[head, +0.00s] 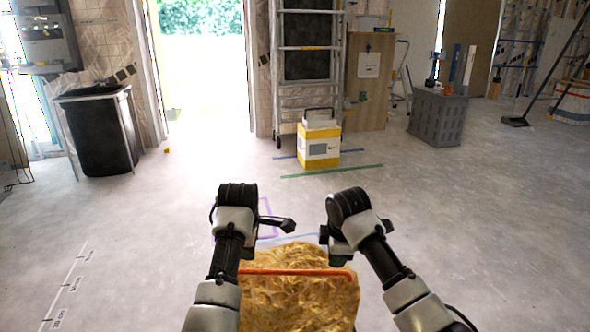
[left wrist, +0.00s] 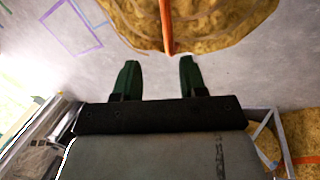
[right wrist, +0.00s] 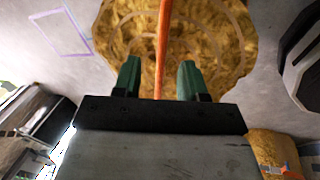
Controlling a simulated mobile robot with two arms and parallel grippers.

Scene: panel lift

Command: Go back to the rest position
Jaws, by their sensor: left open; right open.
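A lumpy golden-yellow bundle (head: 295,296) lies in front of me at the bottom of the head view, with an orange bar or strap (head: 298,272) across its top. The bundle also shows in the left wrist view (left wrist: 215,22) and the right wrist view (right wrist: 205,45). My left gripper (left wrist: 157,80) is open with nothing between its green fingers; the bundle's edge and one end of the orange strip lie beyond them. My right gripper (right wrist: 158,78) is open; the orange strip appears between its fingers, but I cannot tell how far below. In the head view the wrists hide most of both grippers.
A yellow-and-white box (head: 319,147) stands on the floor ahead, before a ladder scaffold (head: 307,75). A black bin (head: 98,130) is at the left, a grey crate (head: 437,117) at the right.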

